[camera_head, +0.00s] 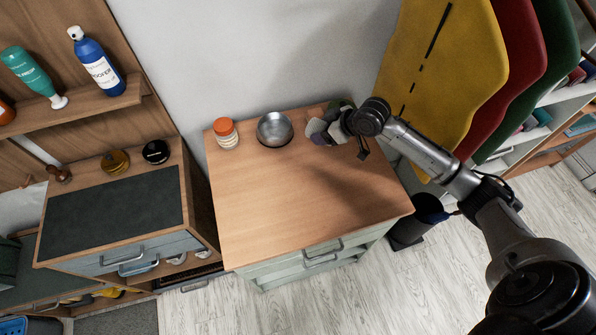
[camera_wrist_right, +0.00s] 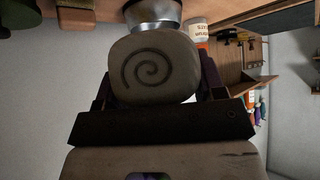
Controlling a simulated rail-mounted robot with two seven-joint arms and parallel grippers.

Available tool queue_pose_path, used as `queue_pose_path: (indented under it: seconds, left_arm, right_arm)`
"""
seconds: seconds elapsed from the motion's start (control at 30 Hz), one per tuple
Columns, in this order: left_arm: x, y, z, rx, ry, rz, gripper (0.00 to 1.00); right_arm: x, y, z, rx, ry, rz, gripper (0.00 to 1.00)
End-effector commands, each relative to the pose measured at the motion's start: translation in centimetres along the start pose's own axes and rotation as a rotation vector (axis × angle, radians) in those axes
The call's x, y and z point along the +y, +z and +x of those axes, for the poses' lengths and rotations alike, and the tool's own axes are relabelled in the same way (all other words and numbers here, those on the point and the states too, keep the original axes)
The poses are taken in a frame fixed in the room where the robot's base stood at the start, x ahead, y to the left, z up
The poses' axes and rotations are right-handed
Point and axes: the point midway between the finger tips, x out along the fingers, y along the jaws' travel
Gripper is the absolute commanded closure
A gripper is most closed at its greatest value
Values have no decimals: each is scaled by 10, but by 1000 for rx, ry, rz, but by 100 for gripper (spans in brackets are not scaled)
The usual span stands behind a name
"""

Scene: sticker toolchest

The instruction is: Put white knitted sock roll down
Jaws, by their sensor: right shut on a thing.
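The white knitted sock roll (camera_wrist_right: 153,68) shows its spiral end in the right wrist view, looking greyish in the shade. My right gripper (camera_head: 340,126) is shut on it, with a dark finger on each side. In the head view the gripper is at the back right of the wooden cabinet top (camera_head: 300,190), to the right of the metal bowl. A pale bundle (camera_head: 316,127) shows there beside the gripper, partly covered; I cannot tell its parts apart or whether the roll touches the top. My left gripper is not in view.
The metal bowl (camera_head: 274,129) and an orange-lidded jar (camera_head: 226,133) stand along the back of the cabinet top. Its middle and front are clear. Yellow, red and green boards (camera_head: 445,60) stand to the right. A lower cabinet with a dark mat (camera_head: 110,210) is at left.

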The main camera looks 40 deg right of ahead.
Motion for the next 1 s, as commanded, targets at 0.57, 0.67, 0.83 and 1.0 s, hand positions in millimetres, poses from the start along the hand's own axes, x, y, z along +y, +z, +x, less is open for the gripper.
queue_pose_path:
  seconds: [0.57, 0.67, 0.83, 1.0]
  left_arm:
    - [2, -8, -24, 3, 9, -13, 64]
    - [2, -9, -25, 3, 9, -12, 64]
    - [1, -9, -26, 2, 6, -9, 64]
    - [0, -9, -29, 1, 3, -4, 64]
  right_arm:
    - [-91, 15, 67, -1, -5, 3, 60]
    - [-98, 17, 73, -1, -4, 2, 60]
    - [-102, 20, 78, -2, -3, 2, 60]
    - [-102, 36, 93, -4, -3, 3, 60]
